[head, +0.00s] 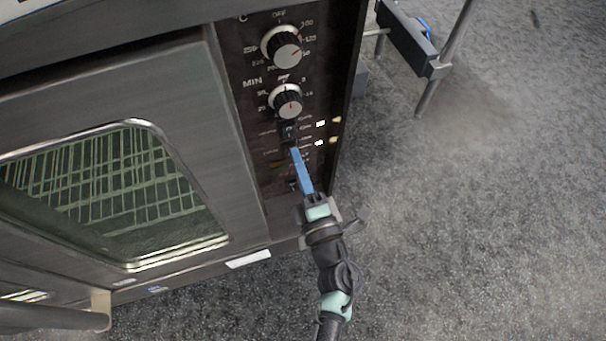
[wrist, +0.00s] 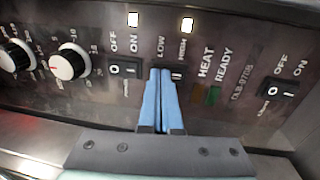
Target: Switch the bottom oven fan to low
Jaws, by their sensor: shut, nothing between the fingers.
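The fan switch (wrist: 178,75) is a small dark rocker under the LOW and HIGH labels in the wrist view. It is partly hidden by my blue fingertips, and I cannot tell which side is pressed. My gripper (wrist: 160,71) is shut and empty, with its tips at the LOW side of this switch. I cannot tell whether they touch it. In the head view my gripper (head: 294,151) points up at the oven's dark control panel (head: 250,128), below the knobs, and covers the fan switch there.
An OFF/ON rocker (wrist: 124,70) sits left of the fan switch and another OFF/ON rocker (wrist: 279,92) sits to the right. The oven door (head: 110,195) is left. Floor (head: 480,210) right is open.

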